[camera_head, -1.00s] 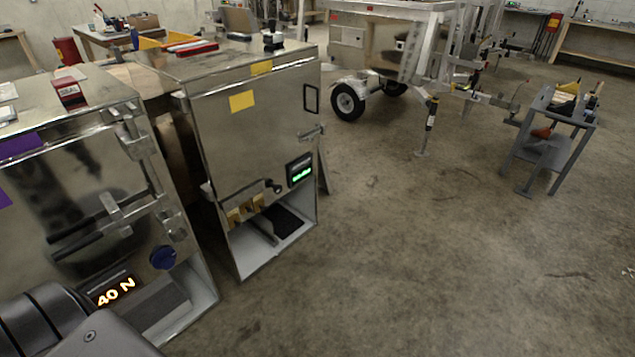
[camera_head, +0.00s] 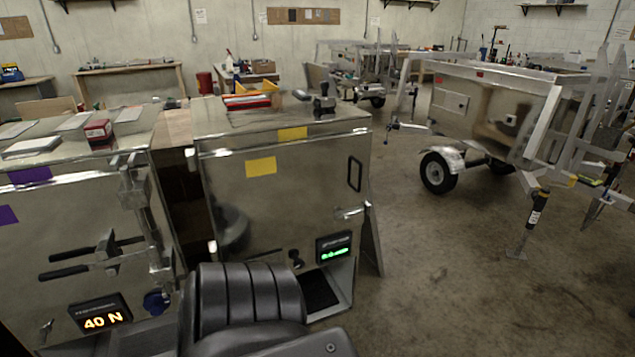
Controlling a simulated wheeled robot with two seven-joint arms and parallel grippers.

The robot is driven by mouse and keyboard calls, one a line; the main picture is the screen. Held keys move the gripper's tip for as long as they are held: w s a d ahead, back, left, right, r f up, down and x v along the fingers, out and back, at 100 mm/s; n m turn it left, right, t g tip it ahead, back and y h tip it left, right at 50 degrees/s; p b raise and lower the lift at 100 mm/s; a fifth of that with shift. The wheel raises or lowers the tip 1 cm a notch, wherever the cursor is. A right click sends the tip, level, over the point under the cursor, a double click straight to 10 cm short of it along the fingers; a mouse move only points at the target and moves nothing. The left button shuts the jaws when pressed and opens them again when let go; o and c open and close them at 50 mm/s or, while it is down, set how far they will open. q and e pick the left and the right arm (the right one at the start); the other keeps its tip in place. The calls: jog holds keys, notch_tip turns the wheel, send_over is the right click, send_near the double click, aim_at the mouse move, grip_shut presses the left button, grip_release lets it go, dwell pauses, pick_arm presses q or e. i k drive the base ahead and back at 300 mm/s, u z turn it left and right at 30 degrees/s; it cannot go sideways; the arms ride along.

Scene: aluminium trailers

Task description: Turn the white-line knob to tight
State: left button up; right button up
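A blue knob (camera_head: 157,301) sits low on the front of the left metal cabinet (camera_head: 45,225), beside an orange "40 N" display (camera_head: 101,318). A small black knob (camera_head: 296,259) sits on the right metal cabinet (camera_head: 285,190), left of a green-lit display (camera_head: 334,246). I cannot make out a white line on either knob. A dark ribbed link of my own arm stands in front of the right cabinet's lower part and hides some of it. Neither of my grippers shows.
Black-handled latches (camera_head: 95,262) stick out from the left cabinet's door. A red box (camera_head: 99,134) stands on its top. An aluminium trailer (camera_head: 480,110) stands at the right. The concrete floor (camera_head: 450,290) between is clear.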

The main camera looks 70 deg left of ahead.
aim_at(299, 263)
jog(key=u, duration=0.5)
jog(key=i, duration=0.9)
jog(key=u, duration=0.95)
jog(key=i, duration=0.4)
jog(key=u, duration=0.4)
